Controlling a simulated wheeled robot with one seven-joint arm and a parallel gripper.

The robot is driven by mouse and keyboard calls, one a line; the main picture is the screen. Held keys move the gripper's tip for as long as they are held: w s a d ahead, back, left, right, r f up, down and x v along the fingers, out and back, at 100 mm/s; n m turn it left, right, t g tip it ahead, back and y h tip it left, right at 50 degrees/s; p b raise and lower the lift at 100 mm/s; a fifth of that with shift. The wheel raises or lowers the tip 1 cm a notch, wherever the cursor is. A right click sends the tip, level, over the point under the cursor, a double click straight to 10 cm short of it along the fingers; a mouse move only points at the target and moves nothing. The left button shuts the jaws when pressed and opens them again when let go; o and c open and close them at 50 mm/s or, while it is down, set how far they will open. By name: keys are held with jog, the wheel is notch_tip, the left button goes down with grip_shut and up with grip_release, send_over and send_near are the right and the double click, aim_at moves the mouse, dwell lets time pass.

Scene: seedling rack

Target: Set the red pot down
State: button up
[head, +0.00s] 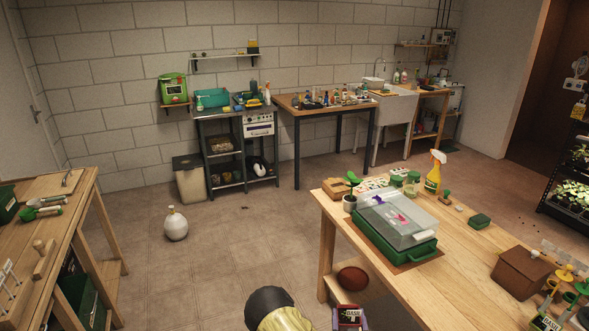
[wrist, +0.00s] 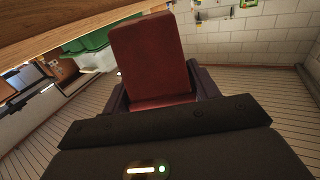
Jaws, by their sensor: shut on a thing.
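The red pot (wrist: 150,55) fills the upper middle of the wrist view as a dark red, square-sided block. My gripper (wrist: 161,92) is shut on it, with a dark finger on each side of its lower part. No surface shows in contact with the pot, and its far side is hidden.
A wooden table (head: 440,285) stands at right, with a green case (head: 375,245) under a clear lid, a spray bottle (head: 433,175) and a brown box (head: 521,271). A dark reddish round object (head: 352,280) lies below its edge. Open floor (head: 200,270) lies left of it.

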jog(key=shift+s+r+y+p, duration=0.2)
jog(key=shift+r+y+p, duration=0.2)
jog(key=shift+y+p, duration=0.1)
jog(key=shift+s+f, duration=0.1)
jog(key=shift+f, duration=0.1)
jog(key=shift+s+a+f, duration=0.1)
jog(key=shift+s+f, duration=0.1)
jog(key=shift+f, duration=0.1)
jog(key=s+f, duration=0.3)
jog(key=f, duration=0.1)
jog(key=shift+s+f, duration=0.35)
jog(key=shift+s, duration=0.05)
dwell(1.1)
dwell(0.4)
